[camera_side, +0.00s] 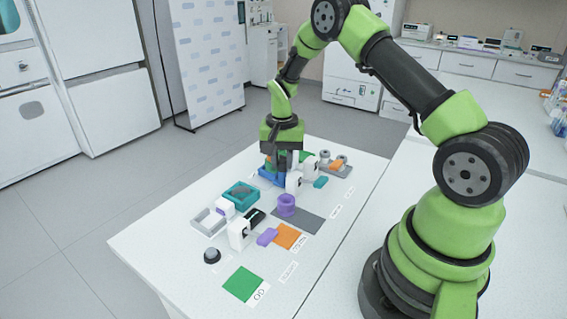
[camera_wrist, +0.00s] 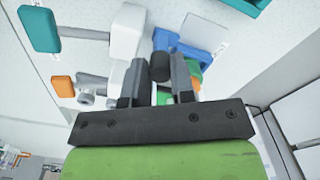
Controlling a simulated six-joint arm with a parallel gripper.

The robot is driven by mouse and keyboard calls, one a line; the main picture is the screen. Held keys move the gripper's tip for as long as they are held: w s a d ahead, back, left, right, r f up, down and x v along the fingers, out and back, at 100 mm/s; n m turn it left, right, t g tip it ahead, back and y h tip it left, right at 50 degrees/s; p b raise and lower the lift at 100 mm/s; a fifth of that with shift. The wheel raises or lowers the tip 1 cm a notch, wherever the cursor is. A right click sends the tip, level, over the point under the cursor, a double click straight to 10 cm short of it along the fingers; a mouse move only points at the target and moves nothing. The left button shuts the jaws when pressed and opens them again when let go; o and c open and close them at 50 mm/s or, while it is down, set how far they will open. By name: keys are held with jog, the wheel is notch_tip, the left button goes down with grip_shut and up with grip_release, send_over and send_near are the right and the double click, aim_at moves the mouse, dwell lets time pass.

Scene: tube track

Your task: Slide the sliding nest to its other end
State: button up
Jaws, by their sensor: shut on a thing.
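My gripper (camera_side: 282,162) points down at the far part of the white table, over a blue piece (camera_side: 270,177) that looks like the sliding nest or its track; I cannot tell which. In the wrist view my gripper (camera_wrist: 158,82) has its fingers on either side of a dark upright cylinder (camera_wrist: 160,66), like a knob, and is shut on it. The blue piece (camera_wrist: 196,48) shows just beyond the cylinder. The fingers hide part of the blue piece, and how the knob joins it is not clear.
A white block (camera_side: 294,182) stands close to the right of my gripper, with a teal piece (camera_side: 320,182) and an orange piece (camera_side: 335,165) beyond it. A teal frame (camera_side: 240,195) and a purple ring (camera_side: 287,204) stand nearer.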

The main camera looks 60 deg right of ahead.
jog(key=shift+w+a, duration=0.2)
jog(key=shift+a, duration=1.25)
jog(key=o, duration=0.5)
jog(key=shift+s, duration=0.1)
jog(key=shift+o, duration=0.2)
jog(key=shift+r, duration=0.1)
jog(key=shift+r, duration=2.4)
